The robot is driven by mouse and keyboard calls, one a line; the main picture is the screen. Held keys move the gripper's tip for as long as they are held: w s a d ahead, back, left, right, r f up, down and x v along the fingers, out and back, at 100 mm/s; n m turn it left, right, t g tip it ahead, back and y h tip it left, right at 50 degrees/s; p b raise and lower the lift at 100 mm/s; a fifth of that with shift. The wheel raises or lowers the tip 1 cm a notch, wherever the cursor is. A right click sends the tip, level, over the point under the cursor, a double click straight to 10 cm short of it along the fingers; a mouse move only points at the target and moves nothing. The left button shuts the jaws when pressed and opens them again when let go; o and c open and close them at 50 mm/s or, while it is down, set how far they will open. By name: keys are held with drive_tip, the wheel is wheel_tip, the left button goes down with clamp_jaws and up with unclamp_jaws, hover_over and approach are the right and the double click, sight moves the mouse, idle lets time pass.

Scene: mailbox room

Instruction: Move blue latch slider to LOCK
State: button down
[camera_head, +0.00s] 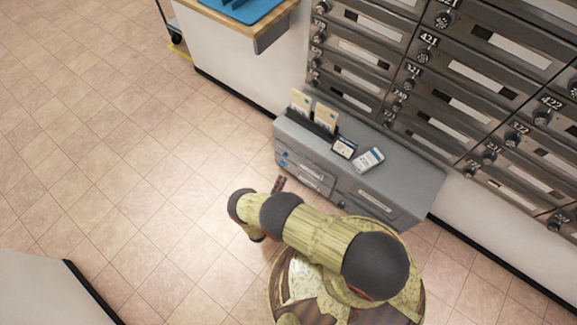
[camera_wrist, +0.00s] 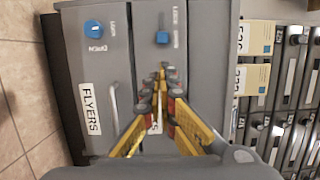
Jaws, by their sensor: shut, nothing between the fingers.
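The blue latch slider (camera_wrist: 163,38) is a small blue block on a grey cabinet front in the wrist view. Small sideways lettering runs beside it, too blurred to read for certain. My gripper (camera_wrist: 161,74) has its yellow and dark fingers together, with the tips a little below the slider in that picture and apart from it. In the head view, my gripper (camera_head: 279,184) is in front of the cabinet's left end. Two small blue parts show on that end, but I cannot tell there which is the slider.
The grey cabinet (camera_head: 420,178) has a blue round knob (camera_wrist: 98,31) and a drawer labelled FLYERS (camera_wrist: 89,109). Envelopes (camera_head: 325,117) and small boxes (camera_head: 369,159) stand on top. Mailboxes (camera_head: 440,75) line the wall behind. Tiled floor (camera_head: 120,140) is clear at left.

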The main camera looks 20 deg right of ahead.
sight(292, 157)
drive_tip(key=b+x, duration=0.2)
drive_tip(key=x, duration=0.8)
